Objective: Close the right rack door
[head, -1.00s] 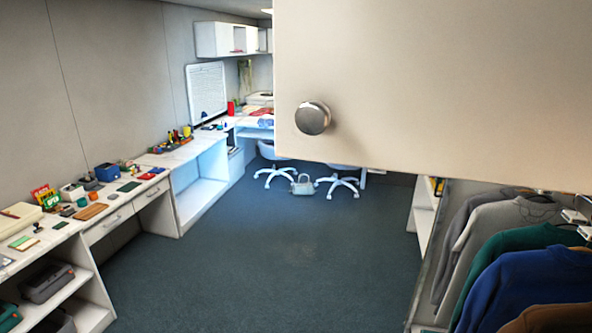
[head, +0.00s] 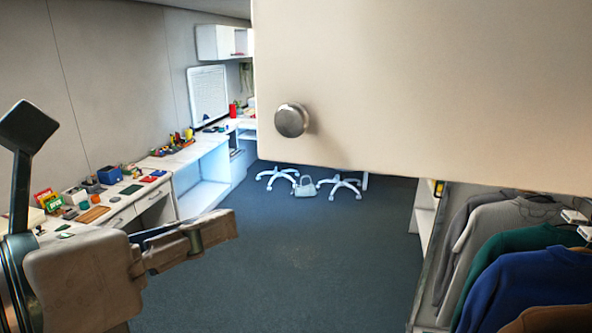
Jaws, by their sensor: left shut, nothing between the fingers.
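The rack door (head: 430,90) is a large cream panel filling the upper right of the head view, close to me and standing open. A round metal knob (head: 291,120) sits near its lower left corner. My left gripper (head: 228,226) reaches in from the lower left. Its fingers are shut with nothing between them. In the picture it is below and left of the knob, apart from the door. My right gripper is not in view.
Below the door is a rack with hanging clothes, including a blue sweater (head: 535,285). A long counter (head: 190,157) with small items runs along the left wall. White chairs (head: 338,186) stand at the back. The dark floor (head: 300,265) between is clear.

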